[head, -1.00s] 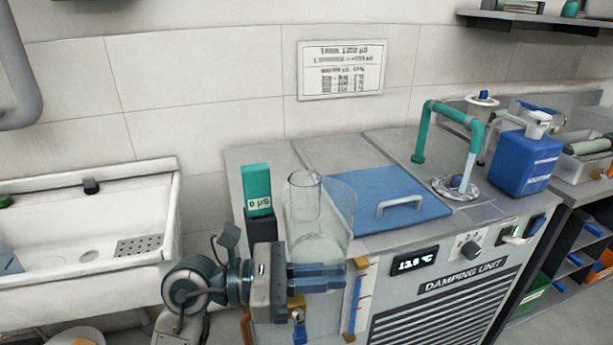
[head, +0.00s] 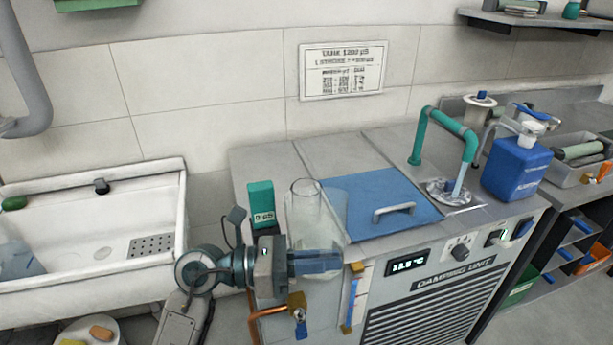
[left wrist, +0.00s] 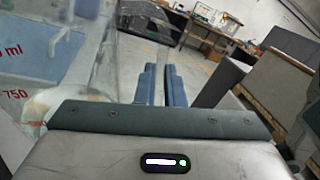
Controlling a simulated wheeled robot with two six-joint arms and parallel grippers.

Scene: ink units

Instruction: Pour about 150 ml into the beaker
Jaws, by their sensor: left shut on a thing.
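A clear glass beaker (head: 306,192), tall and narrow, seems to stand on the unit's top left of the blue lid. A wider clear jug (head: 330,232) overlaps it in the head view. In the left wrist view the jug (left wrist: 95,60) fills the left side, with red markings including "750". My left gripper (head: 320,262) is shut at the jug's lower part, its blue fingers close together; the gripped part is hard to make out. The liquid level in either vessel cannot be told. My right gripper is out of view.
A blue lid (head: 385,203) with a handle lies on the damping unit (head: 430,290). A green-topped meter (head: 262,203) stands left of the beaker. A white sink (head: 95,240) is at left.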

